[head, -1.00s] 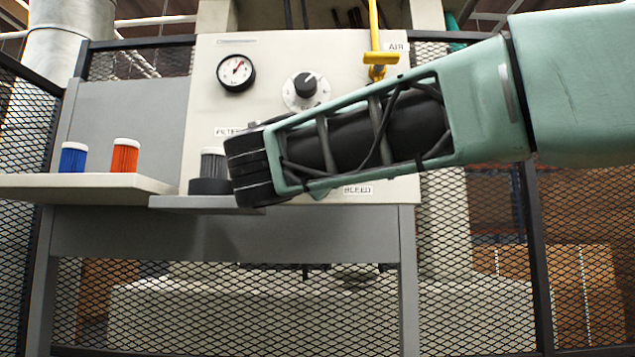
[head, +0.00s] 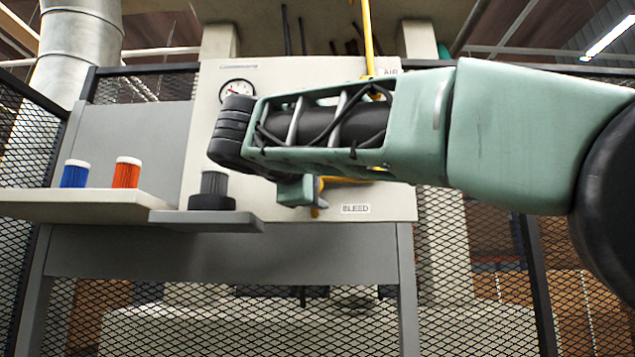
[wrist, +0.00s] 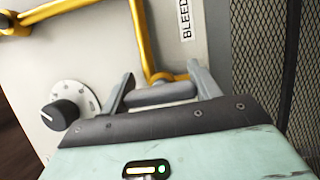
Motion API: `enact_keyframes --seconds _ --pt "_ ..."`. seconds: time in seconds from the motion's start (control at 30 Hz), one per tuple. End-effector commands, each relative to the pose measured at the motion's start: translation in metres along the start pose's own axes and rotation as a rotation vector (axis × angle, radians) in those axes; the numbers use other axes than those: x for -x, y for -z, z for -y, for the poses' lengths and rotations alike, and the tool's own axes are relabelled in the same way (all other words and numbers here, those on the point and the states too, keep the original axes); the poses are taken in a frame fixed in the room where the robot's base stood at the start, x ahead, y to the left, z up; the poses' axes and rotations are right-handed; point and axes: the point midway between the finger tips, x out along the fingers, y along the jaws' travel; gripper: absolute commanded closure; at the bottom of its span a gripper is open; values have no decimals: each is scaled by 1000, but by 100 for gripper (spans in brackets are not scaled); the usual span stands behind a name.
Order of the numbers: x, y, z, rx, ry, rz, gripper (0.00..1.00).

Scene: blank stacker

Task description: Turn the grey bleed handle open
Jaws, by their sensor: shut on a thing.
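My gripper (wrist: 161,74) is shut on the grey bleed handle (wrist: 160,93) in the wrist view. The handle is a short bar lying crosswise between the two grey fingers, in front of a yellow pipe (wrist: 145,40). The BLEED label (wrist: 185,20) is close by; it also shows in the head view (head: 356,208). In the head view my gripper (head: 318,205) is low on the panel, left of the label. My wrist and gripper hide the handle there, so its turn angle cannot be told from that side.
The pale panel (head: 290,75) carries a gauge (head: 238,88), partly covered by my wrist. A black knob (wrist: 62,114) sits beside the pipe.

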Motion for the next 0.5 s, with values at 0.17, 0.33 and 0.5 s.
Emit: enact_keyframes --seconds 0.17,0.33,0.5 --pt "0 0 1 -39 18 2 61" --pt "0 0 2 -52 24 3 61" --pt "0 0 2 -53 24 3 61"
